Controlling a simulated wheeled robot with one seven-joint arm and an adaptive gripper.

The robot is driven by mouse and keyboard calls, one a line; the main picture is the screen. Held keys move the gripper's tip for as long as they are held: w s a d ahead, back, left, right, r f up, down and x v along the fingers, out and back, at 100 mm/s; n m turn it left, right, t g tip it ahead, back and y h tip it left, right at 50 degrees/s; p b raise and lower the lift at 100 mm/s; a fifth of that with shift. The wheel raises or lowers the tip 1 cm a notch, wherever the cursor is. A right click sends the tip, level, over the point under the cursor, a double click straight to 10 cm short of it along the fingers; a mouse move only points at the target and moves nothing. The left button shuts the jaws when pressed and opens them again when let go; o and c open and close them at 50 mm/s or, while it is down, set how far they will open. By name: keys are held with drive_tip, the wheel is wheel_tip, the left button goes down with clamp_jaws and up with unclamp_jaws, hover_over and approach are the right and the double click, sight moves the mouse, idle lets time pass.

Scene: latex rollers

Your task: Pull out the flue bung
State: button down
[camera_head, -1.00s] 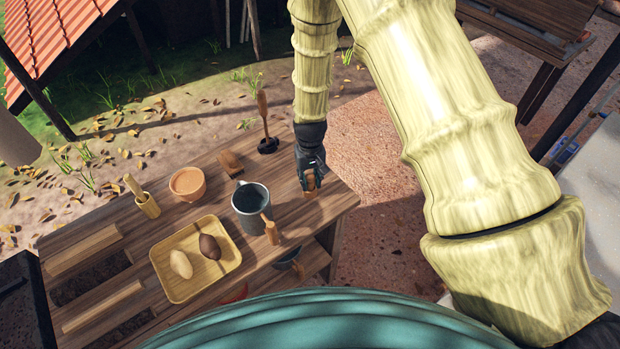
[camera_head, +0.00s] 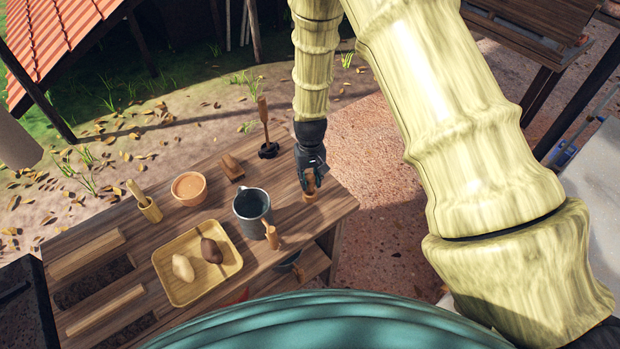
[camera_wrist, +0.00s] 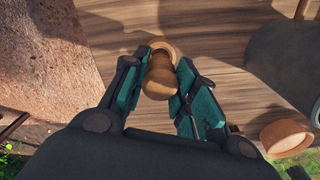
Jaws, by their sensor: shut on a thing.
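My gripper (camera_head: 310,177) is at the right end of the wooden table, fingers pointing down. It is shut on a light wooden knob-shaped piece, the flue bung (camera_head: 310,184). In the wrist view the rounded bung (camera_wrist: 157,79) sits between the two teal finger pads of my gripper (camera_wrist: 157,88). A curved wooden rim (camera_wrist: 163,46) shows just beyond the bung. I cannot tell whether the bung is still seated in that rim or clear of it.
The table (camera_head: 325,208) also holds a grey mug (camera_head: 251,205), a tray (camera_head: 183,290) with two lumps, a terracotta bowl (camera_head: 189,188), a wooden block (camera_head: 232,167) and an upright stick in a dark base (camera_head: 268,150). The right corner of the table is bare.

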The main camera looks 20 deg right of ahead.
sight(310, 175)
drive_tip(key=shift+r+p, duration=0.8)
drive_tip(key=shift+r, duration=0.75)
drive_tip(key=shift+w, duration=0.1)
